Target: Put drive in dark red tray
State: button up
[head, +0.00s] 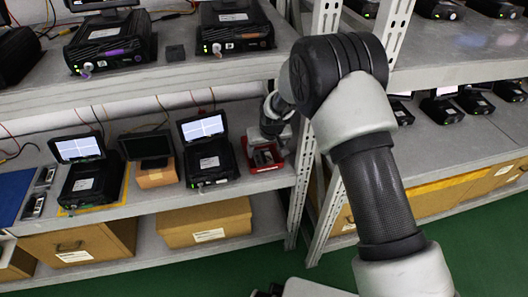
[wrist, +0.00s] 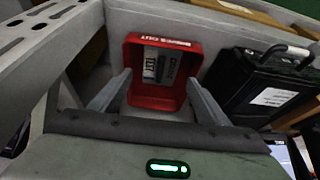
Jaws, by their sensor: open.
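The red tray (wrist: 157,99) lies ahead of my gripper in the wrist view, with white lettering on its far rim. In the head view the tray (head: 266,168) sits on the middle shelf beside the rack post. A drive-like dark item with pale labels (wrist: 150,66) lies inside the tray; I cannot tell whether it is one piece or two. My gripper (wrist: 157,84) is open, its fingers apart over the tray's near part, with nothing between them. In the head view my gripper (head: 266,148) is partly hidden at the tray.
A black unit with an open screen (head: 208,160) stands left of the tray. Small drives (head: 46,175) lie beside a blue mat (head: 12,196) at the far left. The perforated rack post (head: 302,185) is close on the right. The upper shelf (head: 180,75) is overhead.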

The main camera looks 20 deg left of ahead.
jog(key=p+v, duration=0.1)
jog(key=v, duration=0.7)
jog(key=shift+s+r, duration=0.15)
jog(key=shift+r, duration=0.2)
jog(key=shift+d, duration=0.15)
